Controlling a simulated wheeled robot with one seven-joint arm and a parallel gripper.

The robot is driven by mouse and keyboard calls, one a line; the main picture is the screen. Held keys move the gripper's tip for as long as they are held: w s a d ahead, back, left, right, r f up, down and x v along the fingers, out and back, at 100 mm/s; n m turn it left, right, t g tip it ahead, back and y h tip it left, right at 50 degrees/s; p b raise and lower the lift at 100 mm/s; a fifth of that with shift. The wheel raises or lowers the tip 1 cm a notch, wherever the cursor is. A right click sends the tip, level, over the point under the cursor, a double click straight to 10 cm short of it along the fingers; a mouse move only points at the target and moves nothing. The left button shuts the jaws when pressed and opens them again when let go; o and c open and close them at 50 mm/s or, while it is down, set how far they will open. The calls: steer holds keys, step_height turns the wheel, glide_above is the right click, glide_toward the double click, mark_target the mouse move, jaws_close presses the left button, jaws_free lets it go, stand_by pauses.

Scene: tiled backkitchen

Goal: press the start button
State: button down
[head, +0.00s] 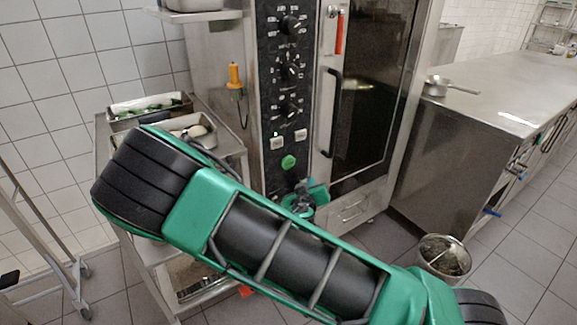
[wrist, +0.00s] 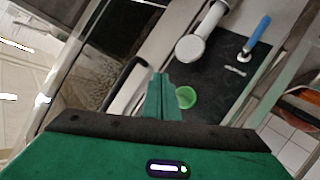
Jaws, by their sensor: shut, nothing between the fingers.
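The green round start button (head: 289,162) is low on the black control panel (head: 283,90) of a tall steel oven, under two small pale switches. In the wrist view the button (wrist: 187,97) shows just right of my fingers, partly covered by them. My gripper (head: 308,190) is below and slightly right of the button in the head view. Its green fingers (wrist: 161,80) are together and empty. I cannot tell how far the fingertips are from the panel; no contact shows.
The oven's glass door (head: 375,90) with a black handle (head: 333,112) is right of the panel. A steel trolley with food trays (head: 150,117) stands left. A steel counter (head: 490,90) with a pan (head: 440,85) is at right. A bin (head: 443,256) stands on the floor.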

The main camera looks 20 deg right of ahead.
steer(key=shift+w+a, duration=0.1)
steer(key=shift+a, duration=0.2)
steer(key=shift+w, duration=0.1)
glide_toward(294, 164)
steer(key=shift+d+x, duration=0.2)
steer(key=shift+x, duration=0.85)
steer(key=shift+d+x, duration=0.15)
steer(key=shift+x, duration=0.95)
steer(key=shift+w+a, duration=0.25)
steer(key=shift+w, duration=0.25)
stand_by(1.8)
steer(key=shift+s, duration=0.1)
steer(key=shift+s+d, duration=0.25)
steer(key=shift+s, duration=0.45)
steer(key=shift+s+d, duration=0.25)
steer(key=shift+s, duration=0.55)
steer(key=shift+s+d, duration=0.3)
steer(key=shift+s, duration=0.45)
steer(key=shift+s+d, duration=0.25)
steer(key=shift+s, duration=0.55)
